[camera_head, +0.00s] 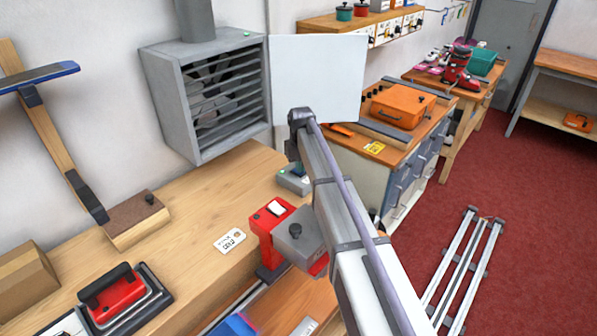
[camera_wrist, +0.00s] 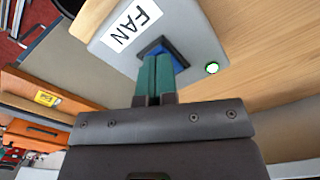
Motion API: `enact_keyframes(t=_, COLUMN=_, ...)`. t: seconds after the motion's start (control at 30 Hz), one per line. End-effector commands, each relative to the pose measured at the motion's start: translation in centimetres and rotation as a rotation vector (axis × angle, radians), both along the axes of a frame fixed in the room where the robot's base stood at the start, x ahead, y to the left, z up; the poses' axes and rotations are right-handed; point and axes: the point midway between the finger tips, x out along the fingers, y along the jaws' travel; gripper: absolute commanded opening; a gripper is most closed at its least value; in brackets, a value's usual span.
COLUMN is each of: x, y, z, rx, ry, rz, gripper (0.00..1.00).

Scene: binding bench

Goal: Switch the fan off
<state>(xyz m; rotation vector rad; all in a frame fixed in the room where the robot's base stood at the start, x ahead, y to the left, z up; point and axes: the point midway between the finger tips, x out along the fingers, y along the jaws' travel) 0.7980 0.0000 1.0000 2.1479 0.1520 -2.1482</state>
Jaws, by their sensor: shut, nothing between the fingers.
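The fan switch box (camera_wrist: 185,20) is a grey box with a white label reading FAN (camera_wrist: 132,26). A blue switch (camera_wrist: 181,59) in a dark frame sits on its face, and a green lamp (camera_wrist: 212,68) beside it is lit. My gripper (camera_wrist: 159,62) is shut and empty, its teal fingertips over the blue switch and partly hiding it. I cannot tell whether they touch. In the head view the box (camera_head: 291,183) stands on the bench below my wrist. The fan (camera_head: 222,92) sits behind grey louvres in a wall housing, with a small green light on top.
A red and grey device (camera_head: 268,232) stands on the bench in front of the switch box, close to my arm. A white panel (camera_head: 318,78) stands behind my wrist. An orange case (camera_head: 398,105) lies on the cabinet to the right. The bench left of the box is mostly clear.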

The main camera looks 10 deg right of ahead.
Motion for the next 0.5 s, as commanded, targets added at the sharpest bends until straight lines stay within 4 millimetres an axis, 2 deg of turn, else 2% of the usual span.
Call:
enact_keyframes(t=0.27, x=0.0, y=0.0, z=0.0, rx=0.0, ry=0.0, rz=0.0, gripper=0.0)
enact_keyframes(t=0.5, x=0.0, y=0.0, z=2.5, rx=0.0, ry=0.0, rz=0.0, gripper=0.0)
